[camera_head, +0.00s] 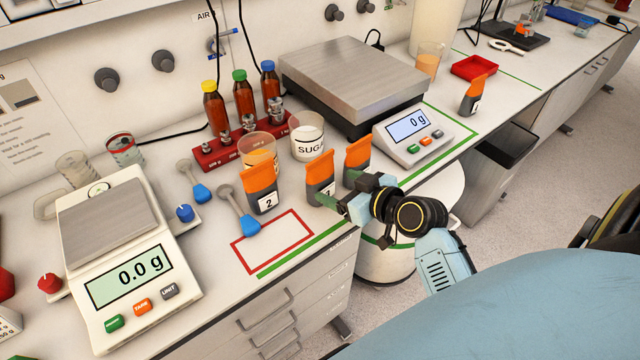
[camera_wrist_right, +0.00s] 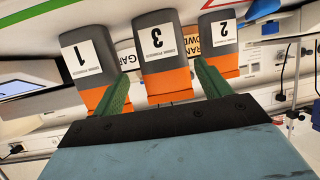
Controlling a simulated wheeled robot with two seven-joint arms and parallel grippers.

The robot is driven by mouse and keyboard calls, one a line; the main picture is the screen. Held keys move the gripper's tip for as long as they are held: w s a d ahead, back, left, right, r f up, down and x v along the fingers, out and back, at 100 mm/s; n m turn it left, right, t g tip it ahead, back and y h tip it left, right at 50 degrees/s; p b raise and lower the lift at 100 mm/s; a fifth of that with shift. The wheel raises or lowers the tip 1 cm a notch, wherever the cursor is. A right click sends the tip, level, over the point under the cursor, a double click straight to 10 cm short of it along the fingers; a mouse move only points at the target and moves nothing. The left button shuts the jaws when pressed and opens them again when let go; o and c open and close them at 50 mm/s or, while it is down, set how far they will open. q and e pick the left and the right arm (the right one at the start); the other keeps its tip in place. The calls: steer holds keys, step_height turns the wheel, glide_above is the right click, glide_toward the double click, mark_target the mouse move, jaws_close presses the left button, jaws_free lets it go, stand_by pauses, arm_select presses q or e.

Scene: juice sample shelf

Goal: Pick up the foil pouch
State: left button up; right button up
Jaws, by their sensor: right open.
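Three grey foil pouches with orange tops stand in a row at the bench's front edge: pouch 2 (camera_head: 263,187), the middle pouch (camera_head: 320,172) and the right-hand pouch (camera_head: 357,155). In the right wrist view, which is upside down, they read 1 (camera_wrist_right: 84,55), 3 (camera_wrist_right: 160,45) and 2 (camera_wrist_right: 222,35). My right gripper (camera_head: 340,193) is open at the middle pouch. Its green fingers (camera_wrist_right: 163,85) appear on either side of pouch 3, with nothing visibly clamped. The fingers partly hide the middle pouch's label. My left gripper is not in view.
A fourth orange-topped pouch (camera_head: 474,96) stands farther right by a red tray (camera_head: 473,67). Behind the row are a sugar tub (camera_head: 307,140), an orange powder cup (camera_head: 257,150) and a bottle rack (camera_head: 215,153). Scales (camera_head: 130,270) stand left. The red-outlined rectangle (camera_head: 272,242) is mostly bare.

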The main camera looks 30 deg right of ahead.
mark_target(315, 178)
steer(key=x, duration=0.8)
steer(key=shift+w+a+f, duration=0.2)
steer(key=shift+w+a, duration=0.05)
steer(key=shift+w, duration=0.05)
steer(key=shift+c, duration=0.2)
steer(key=shift+r, duration=0.1)
steer(key=c, duration=0.8)
